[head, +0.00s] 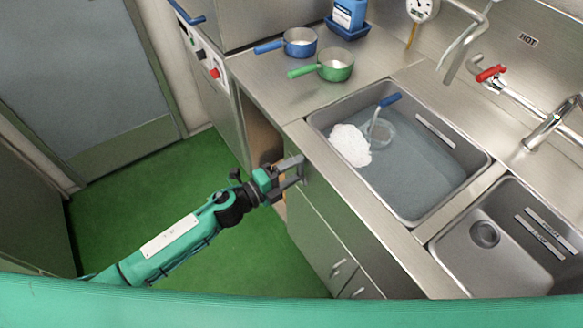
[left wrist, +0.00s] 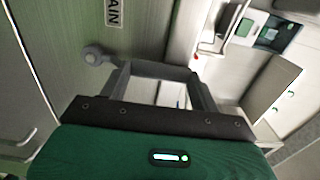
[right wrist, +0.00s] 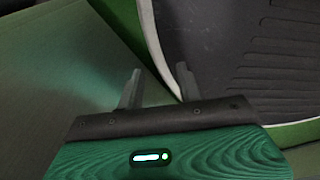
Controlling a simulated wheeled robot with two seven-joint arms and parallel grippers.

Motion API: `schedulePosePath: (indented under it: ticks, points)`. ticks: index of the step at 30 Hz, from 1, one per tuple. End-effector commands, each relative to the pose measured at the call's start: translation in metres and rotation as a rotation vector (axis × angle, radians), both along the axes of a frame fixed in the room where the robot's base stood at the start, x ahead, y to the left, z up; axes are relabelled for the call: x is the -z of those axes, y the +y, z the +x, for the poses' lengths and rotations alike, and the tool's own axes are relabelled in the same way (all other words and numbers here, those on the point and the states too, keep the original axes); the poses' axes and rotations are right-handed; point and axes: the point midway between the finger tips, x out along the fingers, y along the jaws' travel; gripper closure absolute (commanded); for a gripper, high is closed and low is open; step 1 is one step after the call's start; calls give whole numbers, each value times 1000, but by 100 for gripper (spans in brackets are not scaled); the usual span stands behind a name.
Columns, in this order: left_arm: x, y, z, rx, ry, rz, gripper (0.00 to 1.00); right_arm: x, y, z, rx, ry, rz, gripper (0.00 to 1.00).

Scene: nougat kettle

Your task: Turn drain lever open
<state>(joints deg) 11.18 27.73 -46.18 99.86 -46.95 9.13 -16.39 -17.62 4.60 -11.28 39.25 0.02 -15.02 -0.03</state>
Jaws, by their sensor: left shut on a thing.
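The drain lever (left wrist: 160,70) is a grey bar with a round knob-like end at its left, on the steel cabinet front below a label whose visible part reads "AIN". My left gripper (head: 292,171) is at the cabinet front just below the counter edge, left of the water-filled sink. In the left wrist view its fingers (left wrist: 160,84) reach the lever and are shut on it. In the head view the lever is mostly hidden by the gripper. My right gripper (right wrist: 157,85) shows only in the right wrist view, with its fingers apart and nothing seen between them.
The sink (head: 405,205) holds water, a white mass (head: 350,144) and a blue-handled scoop (head: 388,100). An empty sink (head: 520,262) adjoins it. A blue pot (head: 300,42) and a green pot (head: 335,65) stand on the counter. Drawer handles (head: 338,268) project below. The green floor (head: 150,200) is clear.

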Motion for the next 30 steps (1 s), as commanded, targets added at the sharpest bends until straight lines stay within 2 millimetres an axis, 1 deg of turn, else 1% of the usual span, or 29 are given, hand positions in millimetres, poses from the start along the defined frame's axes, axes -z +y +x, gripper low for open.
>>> schedulePosePath:
  ticks: [13, 14, 15, 17, 26, 30]
  points:
    - [1, -1, -2, 1, -10, 8, 78, 0, -5, -3, -1, 4, -6, 64]
    - [1, -1, -2, 2, -10, 8, 35, 0, -5, -3, -1, 4, -6, 64]
    - [1, -1, -2, 2, -10, 8, 28, 0, -6, -3, -1, 4, -6, 64]
    - [1, -1, -1, 1, -9, 8, 16, 0, -6, -3, -1, 4, -6, 64]
    - [1, 0, -2, 0, -8, 7, 15, 0, -5, -3, 0, 4, -6, 64]
    - [3, 10, -8, 0, -6, 8, 15, 3, -3, -2, 0, 5, -4, 64]
